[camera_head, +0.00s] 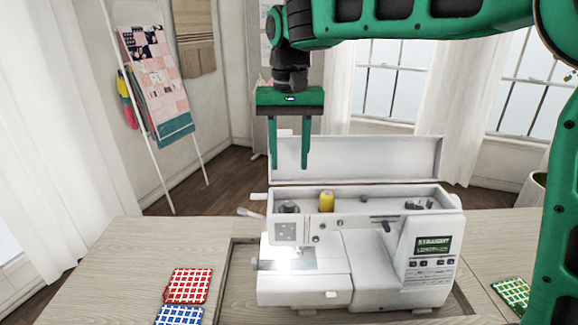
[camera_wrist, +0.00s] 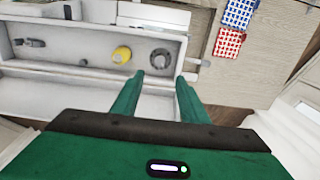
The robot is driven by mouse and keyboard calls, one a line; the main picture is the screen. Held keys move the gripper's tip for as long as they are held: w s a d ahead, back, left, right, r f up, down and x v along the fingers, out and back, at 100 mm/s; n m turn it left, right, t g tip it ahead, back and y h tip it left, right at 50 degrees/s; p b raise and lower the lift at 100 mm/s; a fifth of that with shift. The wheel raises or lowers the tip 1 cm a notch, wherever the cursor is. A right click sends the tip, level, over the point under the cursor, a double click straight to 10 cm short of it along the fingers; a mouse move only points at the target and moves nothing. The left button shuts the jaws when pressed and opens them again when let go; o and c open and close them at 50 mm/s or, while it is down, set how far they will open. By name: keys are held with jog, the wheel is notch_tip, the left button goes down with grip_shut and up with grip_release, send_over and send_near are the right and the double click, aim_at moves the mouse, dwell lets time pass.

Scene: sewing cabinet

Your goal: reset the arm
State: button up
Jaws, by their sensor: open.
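My gripper (camera_head: 289,165) is green, points down and is open, with nothing between its fingers. In the head view it hangs in front of the raised white lid, above the left part of the sewing machine (camera_head: 372,268). In the wrist view the two fingers (camera_wrist: 159,78) show apart over the machine's open top compartment. My green arm spans the top of the head view and runs down its right side. A yellow thread spool (camera_head: 326,202) stands upright in the open top of the machine; it also shows in the wrist view (camera_wrist: 121,55).
The raised lid (camera_head: 400,157) stands behind the machine. The wooden table (camera_head: 110,275) holds a red checked cloth (camera_head: 188,286), a blue one (camera_head: 179,315) and a green one (camera_head: 514,292). A quilt rack (camera_head: 160,75) stands back left. The table's left part is mostly clear.

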jog(key=s+d+f+m, duration=0.1)
jog(key=s+d, duration=0.2)
jog(key=d, duration=0.5)
jog(key=s+d+f+m, duration=0.1)
jog(key=s+d+f, duration=0.1)
jog(key=d, duration=0.7)
jog(key=s+d+f+m, duration=0.1)
jog(key=s+d, duration=0.3)
jog(key=d, duration=0.5)
jog(key=shift+f+h, duration=0.35)
jog(key=shift+h, duration=0.05)
jog(key=s+d+f+m, duration=0.1)
jog(key=s+d+f, duration=0.2)
jog(key=s, duration=0.3)
jog(key=s+d+f+m, duration=0.1)
jog(key=s+d+f, duration=0.2)
jog(key=s, duration=0.4)
jog(key=s+d+f+m+y, duration=0.1)
jog(key=s+d+f, duration=0.3)
jog(key=s, duration=0.3)
jog(key=shift+d, duration=0.55)
